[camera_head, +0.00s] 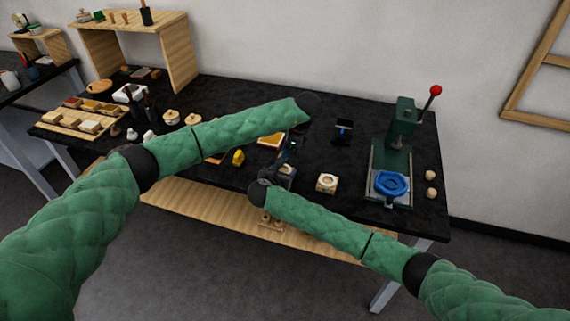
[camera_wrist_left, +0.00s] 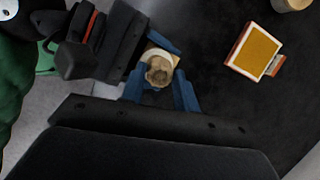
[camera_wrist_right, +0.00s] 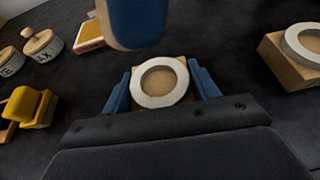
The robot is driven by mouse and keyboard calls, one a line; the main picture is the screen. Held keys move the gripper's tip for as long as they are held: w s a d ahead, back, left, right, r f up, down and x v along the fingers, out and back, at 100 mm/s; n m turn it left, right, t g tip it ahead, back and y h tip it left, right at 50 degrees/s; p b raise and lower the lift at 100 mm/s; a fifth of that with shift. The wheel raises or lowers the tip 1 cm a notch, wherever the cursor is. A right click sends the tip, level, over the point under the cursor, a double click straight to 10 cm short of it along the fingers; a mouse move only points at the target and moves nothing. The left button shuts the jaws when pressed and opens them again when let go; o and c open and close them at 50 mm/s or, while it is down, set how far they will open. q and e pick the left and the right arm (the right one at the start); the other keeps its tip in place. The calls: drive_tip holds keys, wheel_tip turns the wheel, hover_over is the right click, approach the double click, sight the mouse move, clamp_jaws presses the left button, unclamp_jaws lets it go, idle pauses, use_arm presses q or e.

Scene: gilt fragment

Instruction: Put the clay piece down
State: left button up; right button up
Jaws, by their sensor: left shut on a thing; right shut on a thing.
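My right gripper (camera_wrist_right: 160,90) is shut on a square wooden block with a white ring (camera_wrist_right: 160,101) around a tan centre. My left gripper (camera_wrist_left: 158,90) is shut on a small round brown piece (camera_wrist_left: 158,72), seen in front of a white ring and pale block. I cannot tell for sure which held thing is the clay piece. In the head view my left gripper (camera_head: 291,148) points down beside my right gripper (camera_head: 276,178), near the table's front edge. One blue left fingertip shows close above the block in the right wrist view. The arms partly hide the held things.
A similar ringed block (camera_head: 327,183) stands right on the black table (camera_head: 330,215). A green press (camera_head: 404,125) with a blue piece (camera_head: 391,184) is farther right. A yellow tool (camera_head: 238,158) and orange-topped pad (camera_wrist_left: 253,50) lie nearby. Bare table lies between block and press.

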use_arm(q)
drive_tip(key=shift+f, duration=2.75)
drive_tip(key=shift+f, duration=0.1)
drive_tip(key=o, duration=0.9)
drive_tip(key=shift+o, duration=0.2)
drive_tip(key=v, duration=1.2)
